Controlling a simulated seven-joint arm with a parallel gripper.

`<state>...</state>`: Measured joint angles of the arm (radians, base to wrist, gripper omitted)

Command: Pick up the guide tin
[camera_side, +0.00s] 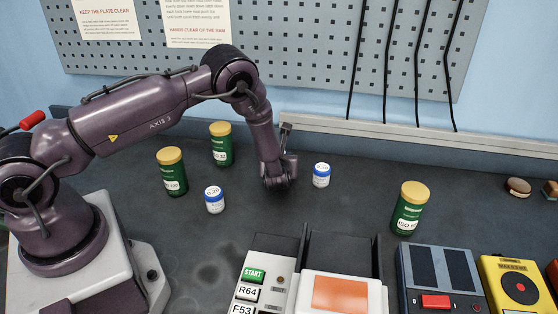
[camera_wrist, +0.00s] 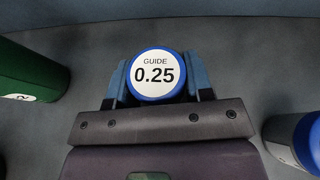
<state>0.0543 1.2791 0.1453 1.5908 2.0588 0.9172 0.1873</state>
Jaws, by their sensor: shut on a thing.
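The guide tin (camera_wrist: 155,73) shows in the wrist view as a round white top marked "GUIDE 0.25" with a blue rim. It sits between the two blue-grey fingers of my gripper (camera_wrist: 160,80), which are shut on it from left and right. In the side view my gripper (camera_side: 278,183) points down at the bench, and the guide tin is hidden there behind my wrist. I cannot tell whether the tin touches the bench.
White-and-blue tins stand left (camera_side: 214,201) and right (camera_side: 321,176) of my gripper. Green, yellow-lidded tins stand at left (camera_side: 172,172), behind (camera_side: 221,145) and at right (camera_side: 409,209). A START panel (camera_side: 262,283), an orange-topped device (camera_side: 340,292) and other boxes line the front.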

